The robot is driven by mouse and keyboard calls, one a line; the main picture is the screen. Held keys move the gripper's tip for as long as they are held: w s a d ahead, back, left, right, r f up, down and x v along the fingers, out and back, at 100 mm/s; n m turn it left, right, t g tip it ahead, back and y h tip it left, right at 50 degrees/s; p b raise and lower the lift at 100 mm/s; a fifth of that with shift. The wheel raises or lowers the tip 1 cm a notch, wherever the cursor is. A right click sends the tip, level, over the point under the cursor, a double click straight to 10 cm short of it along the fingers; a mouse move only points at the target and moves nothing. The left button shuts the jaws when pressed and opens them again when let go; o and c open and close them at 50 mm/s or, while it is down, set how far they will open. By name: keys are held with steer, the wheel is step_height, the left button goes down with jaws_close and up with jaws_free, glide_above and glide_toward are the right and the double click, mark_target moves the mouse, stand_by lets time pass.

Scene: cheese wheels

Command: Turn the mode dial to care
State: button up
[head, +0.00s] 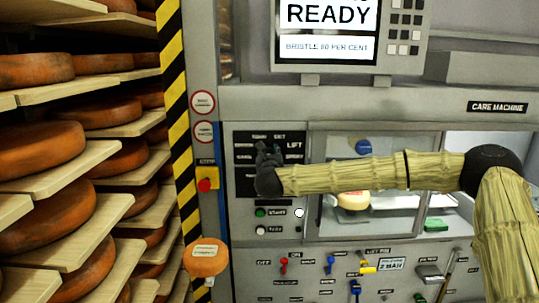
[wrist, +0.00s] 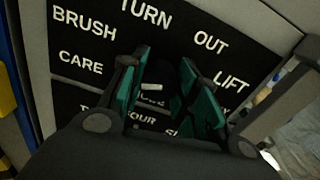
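The black mode panel (head: 243,152) is on the care machine's front, left of the window. In the wrist view the panel (wrist: 70,85) carries the words BRUSH, TURN, OUT, LIFT and CARE (wrist: 80,62) around a dark dial. The dial has a short white mark (wrist: 151,87), which lies nearly level in the picture; which way it points is not clear. My gripper (head: 268,160) is right in front of the panel and hides the dial in the head view. In the wrist view my gripper (wrist: 163,68) has its green fingers apart, one on each side of the dial; no firm contact shows.
Above is a screen (head: 327,25) reading READY. Below the panel are push buttons (head: 260,212) and several coloured levers (head: 330,264). A red stop button (head: 204,185) is at left. Shelves of cheese wheels (head: 40,150) fill the left side. One orange wheel (head: 206,262) stands near the striped post.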

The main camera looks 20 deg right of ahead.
steer(key=shift+f+n+b, duration=0.1)
steer(key=shift+n+b, duration=0.2)
steer(key=shift+b, duration=0.5)
steer(key=shift+n+b, duration=0.3)
steer(key=o, duration=1)
steer(key=shift+c, duration=0.2)
